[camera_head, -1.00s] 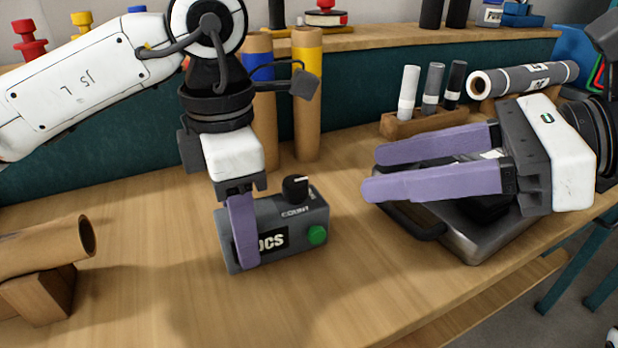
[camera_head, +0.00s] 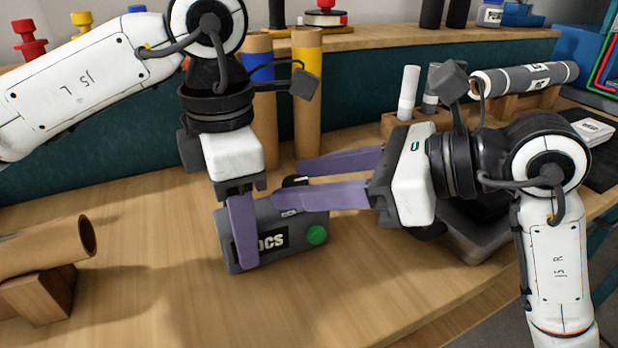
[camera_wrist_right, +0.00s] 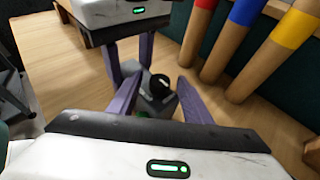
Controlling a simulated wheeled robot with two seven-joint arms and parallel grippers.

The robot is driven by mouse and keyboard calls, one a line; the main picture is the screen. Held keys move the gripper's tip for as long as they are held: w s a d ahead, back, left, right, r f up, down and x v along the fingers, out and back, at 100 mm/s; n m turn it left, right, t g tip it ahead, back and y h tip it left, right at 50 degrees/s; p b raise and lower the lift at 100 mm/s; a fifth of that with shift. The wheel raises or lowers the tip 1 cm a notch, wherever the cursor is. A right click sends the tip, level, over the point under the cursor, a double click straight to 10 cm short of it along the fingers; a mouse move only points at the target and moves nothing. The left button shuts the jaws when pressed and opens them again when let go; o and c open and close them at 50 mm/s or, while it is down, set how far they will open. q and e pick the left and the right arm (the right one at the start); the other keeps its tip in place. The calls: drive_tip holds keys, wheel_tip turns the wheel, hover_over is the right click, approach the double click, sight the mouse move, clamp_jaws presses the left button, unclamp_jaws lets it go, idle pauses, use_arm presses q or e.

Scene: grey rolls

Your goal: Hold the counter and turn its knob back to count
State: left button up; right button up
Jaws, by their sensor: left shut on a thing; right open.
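The counter (camera_head: 287,222) is a dark grey box on the wooden table, with a green button (camera_head: 317,235) on its front and a black knob on top. My left gripper (camera_head: 244,255) is shut on the counter's left part, one purple finger across its front lettering. My right gripper (camera_head: 287,184) is open, its fingers reaching in from the right above the counter. They partly hide the knob in the head view. In the right wrist view the knob (camera_wrist_right: 160,83) with its white mark shows between the open fingers; I cannot tell whether they touch it.
A cardboard tube on a wooden stand (camera_head: 40,290) is at the left. Tubes with yellow (camera_head: 307,60) and blue bands stand behind the counter. A grey metal tray (camera_head: 470,240) lies to the right, partly under my right arm. The table in front is clear.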

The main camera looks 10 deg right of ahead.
drive_tip(key=c, duration=1.1)
drive_tip(key=shift+m+h, duration=0.3)
drive_tip(key=m+t+h, duration=0.3)
drive_tip(key=m+t, duration=0.1)
drive_tip(key=shift+s+a, duration=0.35)
drive_tip(key=shift+a, duration=0.05)
drive_tip(key=m+t+h, duration=0.1)
drive_tip(key=m+h, duration=0.2)
drive_tip(key=shift+s+a+r+t+h, duration=0.1)
drive_tip(key=shift+s+a+t+h, duration=0.05)
drive_tip(key=shift+a+t+h, duration=0.2)
drive_tip(key=shift+m+t+h, duration=0.35)
drive_tip(key=shift+m+h, duration=0.6)
drive_tip(key=shift+m, duration=0.15)
drive_tip(key=shift+f+m+h, duration=0.2)
drive_tip(key=shift+m+h, duration=0.1)
drive_tip(key=shift+h, duration=0.1)
